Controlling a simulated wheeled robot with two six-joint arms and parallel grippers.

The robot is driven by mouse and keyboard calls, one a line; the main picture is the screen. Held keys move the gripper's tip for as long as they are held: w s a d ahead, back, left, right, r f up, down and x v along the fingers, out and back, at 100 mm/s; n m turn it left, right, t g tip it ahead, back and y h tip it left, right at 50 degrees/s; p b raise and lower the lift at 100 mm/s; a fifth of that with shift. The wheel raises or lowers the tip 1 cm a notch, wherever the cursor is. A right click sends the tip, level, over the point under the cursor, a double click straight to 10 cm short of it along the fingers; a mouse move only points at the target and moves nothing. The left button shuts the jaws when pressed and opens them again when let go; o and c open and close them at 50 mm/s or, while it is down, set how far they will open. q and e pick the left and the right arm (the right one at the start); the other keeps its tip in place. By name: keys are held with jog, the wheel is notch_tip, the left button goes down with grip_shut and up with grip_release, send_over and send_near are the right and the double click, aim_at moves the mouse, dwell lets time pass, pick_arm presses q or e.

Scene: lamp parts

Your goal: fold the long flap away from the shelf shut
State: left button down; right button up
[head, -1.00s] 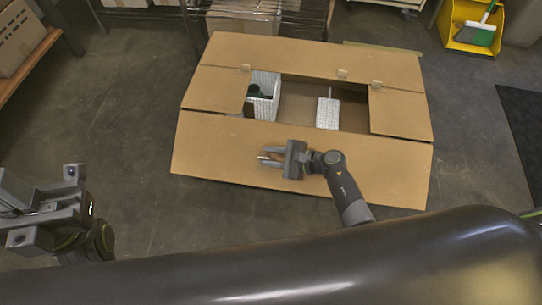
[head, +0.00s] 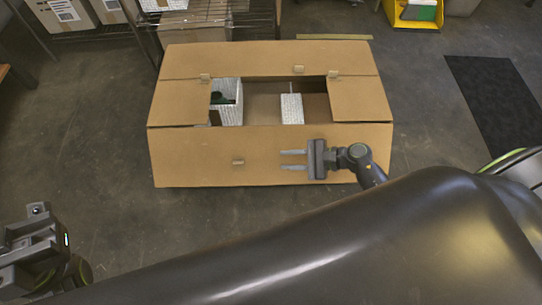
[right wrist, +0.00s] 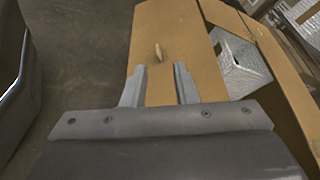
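A large cardboard box (head: 180,98) stands on the floor. Its long flap (head: 200,150), on the side away from the shelf, lies spread outward toward me, with a small tan tab (head: 238,162) on it. Both short flaps lie inward over the ends of the opening; the far long flap (head: 260,60) appears folded in. My right gripper (head: 282,161) is open and empty over the near flap, its fingers pointing left, right of the tab. In the right wrist view the tab (right wrist: 158,52) lies beyond the parted fingertips. My left gripper (head: 15,250) is at lower left, clear of the box; its fingers are unclear.
White patterned packages (head: 291,108) and a dark green item (head: 222,98) show inside the opening. A wire shelf (head: 215,20) stands behind the box. A black mat (head: 500,100) lies right. The floor left of the box is free.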

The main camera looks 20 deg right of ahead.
jog(key=shift+v, duration=1.1)
